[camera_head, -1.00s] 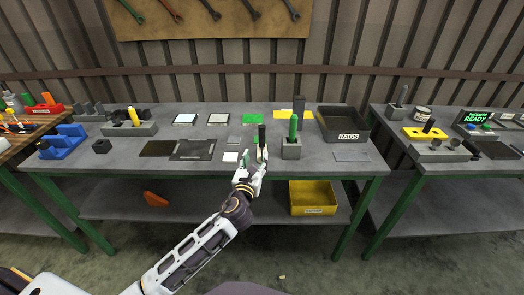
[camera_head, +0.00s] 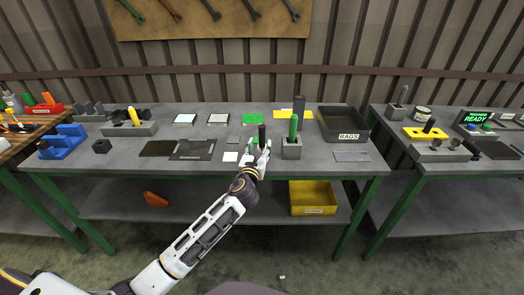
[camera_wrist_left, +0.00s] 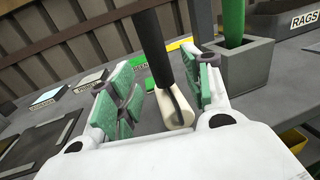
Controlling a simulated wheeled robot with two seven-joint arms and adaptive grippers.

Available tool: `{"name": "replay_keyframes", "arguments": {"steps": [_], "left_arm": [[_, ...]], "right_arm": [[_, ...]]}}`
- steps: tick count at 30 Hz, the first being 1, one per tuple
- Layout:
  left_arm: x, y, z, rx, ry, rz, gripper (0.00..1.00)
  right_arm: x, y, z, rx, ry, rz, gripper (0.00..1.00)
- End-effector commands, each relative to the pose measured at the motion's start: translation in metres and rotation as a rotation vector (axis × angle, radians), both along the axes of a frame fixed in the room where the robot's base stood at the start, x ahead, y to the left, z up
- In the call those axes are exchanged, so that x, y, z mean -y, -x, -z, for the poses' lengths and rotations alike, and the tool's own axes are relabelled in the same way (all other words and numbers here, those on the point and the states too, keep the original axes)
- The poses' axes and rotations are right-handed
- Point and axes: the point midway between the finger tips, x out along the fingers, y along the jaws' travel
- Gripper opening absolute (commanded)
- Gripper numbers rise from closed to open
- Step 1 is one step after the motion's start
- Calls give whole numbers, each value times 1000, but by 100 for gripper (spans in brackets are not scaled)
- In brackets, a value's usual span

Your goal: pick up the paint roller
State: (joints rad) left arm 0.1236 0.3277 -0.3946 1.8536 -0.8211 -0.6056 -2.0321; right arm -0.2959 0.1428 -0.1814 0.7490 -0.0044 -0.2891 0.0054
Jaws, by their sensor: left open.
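What I take to be the paint roller stands upright on the grey bench, with a black handle (camera_head: 262,132). In the left wrist view its black handle (camera_wrist_left: 152,42) rises from a cream lower part (camera_wrist_left: 172,112). My left gripper (camera_head: 257,152) is open at the front of the bench, close to it. In the left wrist view the green-padded fingers of my left gripper (camera_wrist_left: 160,88) are apart, one on each side of the roller. I cannot tell whether they touch it. My right gripper is not in view.
A grey holder (camera_head: 291,152) with a green handle (camera_head: 293,127) stands just right of the gripper. A dark RAGS bin (camera_head: 348,137) is farther right. Flat plates and pads lie to the left. A yellow bin (camera_head: 313,210) sits on the lower shelf.

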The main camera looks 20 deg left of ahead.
Motion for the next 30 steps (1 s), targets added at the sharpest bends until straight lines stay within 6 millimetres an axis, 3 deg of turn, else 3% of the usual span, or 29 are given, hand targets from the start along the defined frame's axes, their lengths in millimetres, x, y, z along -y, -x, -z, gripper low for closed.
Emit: {"name": "replay_keyframes", "arguments": {"steps": [10,24,30], "left_arm": [[-1,-5,-1,1,0,-1,49],[-4,-45,-3,0,0,0,49],[-5,-52,-3,-1,0,-1,49]], "right_arm": [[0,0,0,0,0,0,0],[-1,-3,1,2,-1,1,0],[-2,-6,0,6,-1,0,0]]}}
